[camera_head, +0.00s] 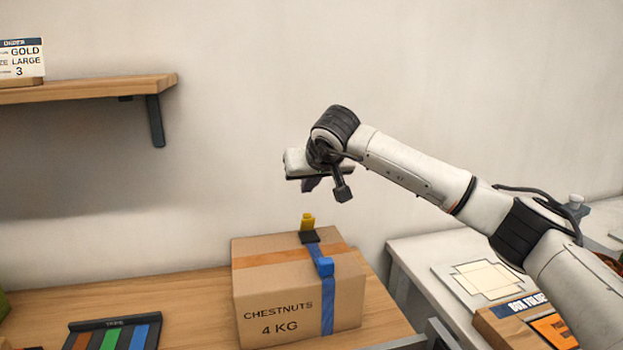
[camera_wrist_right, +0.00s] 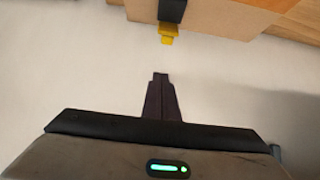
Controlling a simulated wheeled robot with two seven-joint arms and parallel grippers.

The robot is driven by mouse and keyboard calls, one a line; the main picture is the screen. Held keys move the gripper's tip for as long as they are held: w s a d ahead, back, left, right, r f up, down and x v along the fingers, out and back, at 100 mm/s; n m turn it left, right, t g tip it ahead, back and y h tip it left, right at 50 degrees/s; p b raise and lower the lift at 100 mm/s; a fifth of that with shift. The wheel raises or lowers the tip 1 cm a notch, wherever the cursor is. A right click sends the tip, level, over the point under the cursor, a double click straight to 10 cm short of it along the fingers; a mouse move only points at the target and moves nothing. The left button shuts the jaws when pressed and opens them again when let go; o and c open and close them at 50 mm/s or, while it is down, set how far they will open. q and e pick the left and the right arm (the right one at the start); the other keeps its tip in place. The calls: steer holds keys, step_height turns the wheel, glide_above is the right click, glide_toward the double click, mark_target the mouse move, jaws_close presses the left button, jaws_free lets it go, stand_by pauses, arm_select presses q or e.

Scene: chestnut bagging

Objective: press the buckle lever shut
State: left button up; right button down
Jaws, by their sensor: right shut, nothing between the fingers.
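A cardboard box (camera_head: 283,292) labelled CHESTNUTS 4 KG stands on the wooden table, with an orange band across it and a blue strap (camera_head: 328,300) over its front. On its top is a black buckle (camera_head: 309,237) with a yellow lever (camera_head: 307,220) that stands up at the far edge. My right gripper (camera_head: 311,186) is shut and empty, above the lever and apart from it. In the right wrist view, the shut fingers (camera_wrist_right: 160,80) point toward the yellow lever (camera_wrist_right: 168,34), with a gap between. My left gripper is not in view.
A wall shelf (camera_head: 90,90) with an order sign (camera_head: 22,58) is at upper left. A tray of coloured strips (camera_head: 115,335) lies left of the box. A white table (camera_head: 425,255) at right holds flat card pieces (camera_head: 483,279) and a box-folding board (camera_head: 525,322).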

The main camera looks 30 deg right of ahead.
mark_target(308, 215)
steer(key=x, duration=0.4)
steer(key=shift+f+p, duration=0.3)
steer(key=shift+f, duration=0.05)
steer(key=shift+s+a+f, duration=0.15)
steer(key=shift+s+f, duration=0.1)
steer(key=shift+s, duration=0.3)
steer(key=shift+s+a+f, duration=0.1)
steer(key=shift+s+f, duration=0.15)
steer(key=shift+s, duration=0.25)
steer(key=shift+s+a+f, duration=0.1)
steer(key=shift+s+f, duration=0.15)
steer(key=shift+s, duration=0.1)
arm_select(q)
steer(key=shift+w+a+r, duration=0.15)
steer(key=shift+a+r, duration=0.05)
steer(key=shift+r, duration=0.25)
arm_select(e)
steer(key=shift+s, duration=0.1)
steer(key=shift+a, duration=0.15)
